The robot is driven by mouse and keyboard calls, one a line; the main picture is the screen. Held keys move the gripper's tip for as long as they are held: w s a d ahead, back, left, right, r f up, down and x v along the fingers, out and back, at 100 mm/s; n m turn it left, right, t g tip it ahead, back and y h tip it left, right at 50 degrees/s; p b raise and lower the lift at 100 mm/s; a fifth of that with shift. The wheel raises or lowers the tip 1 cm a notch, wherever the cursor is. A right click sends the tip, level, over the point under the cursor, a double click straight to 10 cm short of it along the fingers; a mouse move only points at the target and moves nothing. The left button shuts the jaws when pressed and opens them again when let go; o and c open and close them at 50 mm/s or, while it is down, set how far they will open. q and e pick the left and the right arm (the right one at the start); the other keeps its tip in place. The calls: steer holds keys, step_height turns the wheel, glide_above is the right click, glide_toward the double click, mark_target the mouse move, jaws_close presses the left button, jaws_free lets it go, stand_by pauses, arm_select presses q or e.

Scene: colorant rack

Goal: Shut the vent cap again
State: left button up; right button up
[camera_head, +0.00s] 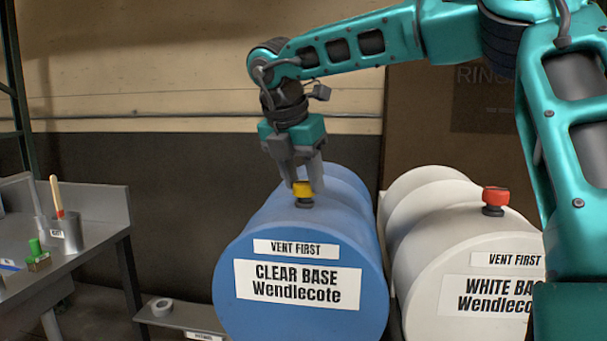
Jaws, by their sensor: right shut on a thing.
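A yellow vent cap (303,189) sits on a dark neck on top of the blue drum (228,262) labelled "CLEAR BASE Wendlecote" and "VENT FIRST". My right gripper (305,188) points down from above the drum, its grey fingers shut around the yellow cap. The fingers partly cover the cap's sides, and I cannot tell how tightly the cap sits on its neck. My left gripper is not in view.
A white drum (420,225) with a red cap (495,197) lies to the right. At the left, a metal bench (98,225) bears a cup (68,237) with a wooden-handled tool. A tape roll (161,307) rests on a low shelf (195,318).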

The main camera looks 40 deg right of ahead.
steer(key=shift+r+m+g+p, duration=0.1)
steer(key=shift+m+g+p, duration=0.4)
steer(key=shift+m, duration=0.7)
steer(key=shift+w+m, duration=0.1)
steer(key=shift+m, duration=0.4)
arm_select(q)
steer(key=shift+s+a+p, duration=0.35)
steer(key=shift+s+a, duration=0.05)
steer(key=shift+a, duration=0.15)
arm_select(e)
steer(key=shift+m+g, duration=0.3)
steer(key=shift+m, duration=0.2)
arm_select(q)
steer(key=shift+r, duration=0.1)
arm_select(e)
steer(key=o, duration=1)
steer(key=shift+o, duration=0.2)
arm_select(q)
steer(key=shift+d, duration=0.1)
